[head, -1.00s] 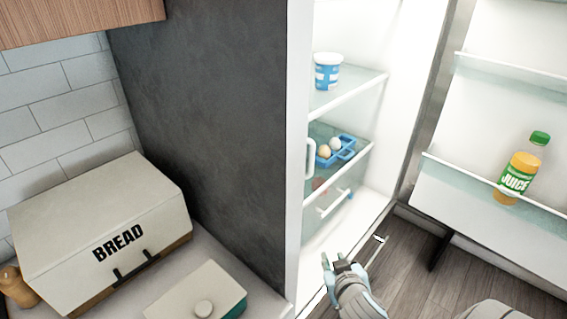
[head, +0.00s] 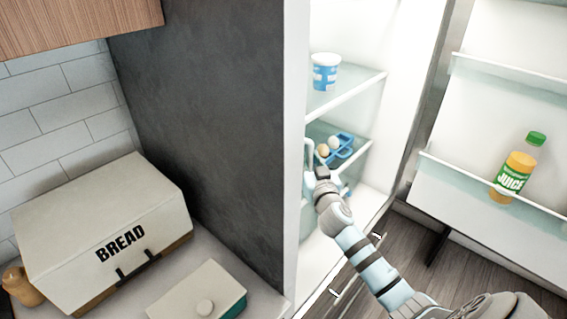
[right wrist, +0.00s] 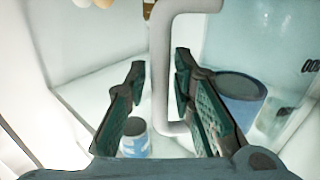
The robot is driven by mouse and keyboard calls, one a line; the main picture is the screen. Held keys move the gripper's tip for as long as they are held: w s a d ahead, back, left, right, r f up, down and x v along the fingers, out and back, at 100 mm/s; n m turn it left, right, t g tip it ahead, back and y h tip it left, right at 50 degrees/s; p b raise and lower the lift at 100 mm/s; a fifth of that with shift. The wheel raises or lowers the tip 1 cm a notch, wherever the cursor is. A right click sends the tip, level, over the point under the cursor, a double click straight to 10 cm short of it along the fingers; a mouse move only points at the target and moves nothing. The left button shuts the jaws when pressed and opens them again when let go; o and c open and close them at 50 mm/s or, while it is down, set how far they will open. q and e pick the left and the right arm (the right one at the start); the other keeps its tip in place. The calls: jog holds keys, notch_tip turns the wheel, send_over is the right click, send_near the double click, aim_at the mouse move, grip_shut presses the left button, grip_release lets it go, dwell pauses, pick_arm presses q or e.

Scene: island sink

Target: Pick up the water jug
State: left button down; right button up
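The water jug is mostly hidden behind the fridge's near side wall in the head view; its pale upright handle (head: 309,156) shows at the wall's edge. In the right wrist view the white looped handle (right wrist: 162,75) runs down the middle, with a clear pale body (right wrist: 250,40) to its right. My right gripper (head: 316,180) reaches into the fridge at the handle. In the wrist view its two fingers (right wrist: 160,85) are apart, one on each side of the handle. I cannot tell if either touches it. My left gripper is not in view.
A blue-and-white tub (head: 325,72) stands on the upper shelf; a blue egg holder (head: 338,150) sits lower. A juice bottle (head: 514,168) stands in the open door. The bread box (head: 105,225) and a lidded container (head: 197,296) are on the counter at left.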

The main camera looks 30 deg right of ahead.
jog(key=shift+w+f, duration=0.1)
jog(key=shift+w, duration=0.1)
grip_shut()
jog(key=shift+r, duration=0.2)
